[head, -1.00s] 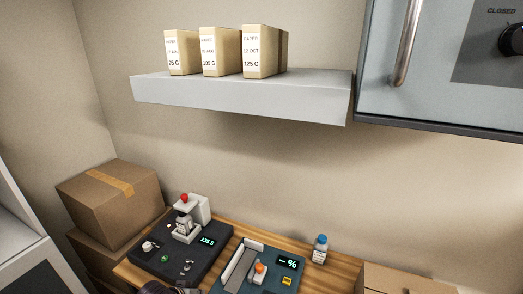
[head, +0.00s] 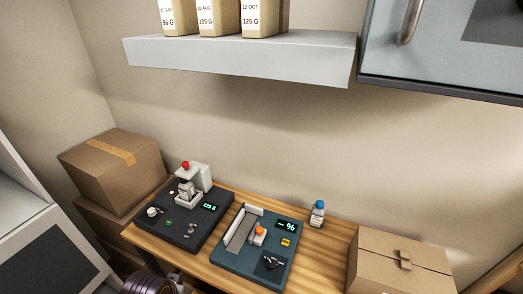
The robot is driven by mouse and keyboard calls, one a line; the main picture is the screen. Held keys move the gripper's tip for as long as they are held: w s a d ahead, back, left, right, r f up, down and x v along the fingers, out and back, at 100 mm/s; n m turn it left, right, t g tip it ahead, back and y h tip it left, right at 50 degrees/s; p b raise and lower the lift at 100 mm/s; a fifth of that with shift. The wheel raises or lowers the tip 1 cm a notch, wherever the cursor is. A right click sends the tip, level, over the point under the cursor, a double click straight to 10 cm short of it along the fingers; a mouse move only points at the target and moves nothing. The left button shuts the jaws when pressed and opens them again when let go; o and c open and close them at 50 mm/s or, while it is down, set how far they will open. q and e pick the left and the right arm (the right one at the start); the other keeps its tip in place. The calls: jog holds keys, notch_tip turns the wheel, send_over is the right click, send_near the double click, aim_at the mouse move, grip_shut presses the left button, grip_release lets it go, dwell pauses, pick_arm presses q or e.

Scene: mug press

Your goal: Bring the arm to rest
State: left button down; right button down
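Neither gripper shows in the head view. A rounded dark part of my own arm (head: 150,284) pokes in at the bottom edge, left of centre. The rest of that arm is cut off by the frame. On the wooden table (head: 315,246) stands a black machine (head: 177,232) with a red-topped white press and a lit green display reading about 125 g. Beside it on the right is a dark teal machine (head: 225,262) with a grey channel, an orange knob and a lit display too small to read surely.
A small blue-capped bottle (head: 317,215) stands at the table's back. A cardboard box (head: 400,266) is at right, and stacked boxes (head: 112,172) are at left. A grey shelf (head: 240,60) holding labelled paper packets (head: 216,18) and a steel cabinet (head: 440,60) hang above.

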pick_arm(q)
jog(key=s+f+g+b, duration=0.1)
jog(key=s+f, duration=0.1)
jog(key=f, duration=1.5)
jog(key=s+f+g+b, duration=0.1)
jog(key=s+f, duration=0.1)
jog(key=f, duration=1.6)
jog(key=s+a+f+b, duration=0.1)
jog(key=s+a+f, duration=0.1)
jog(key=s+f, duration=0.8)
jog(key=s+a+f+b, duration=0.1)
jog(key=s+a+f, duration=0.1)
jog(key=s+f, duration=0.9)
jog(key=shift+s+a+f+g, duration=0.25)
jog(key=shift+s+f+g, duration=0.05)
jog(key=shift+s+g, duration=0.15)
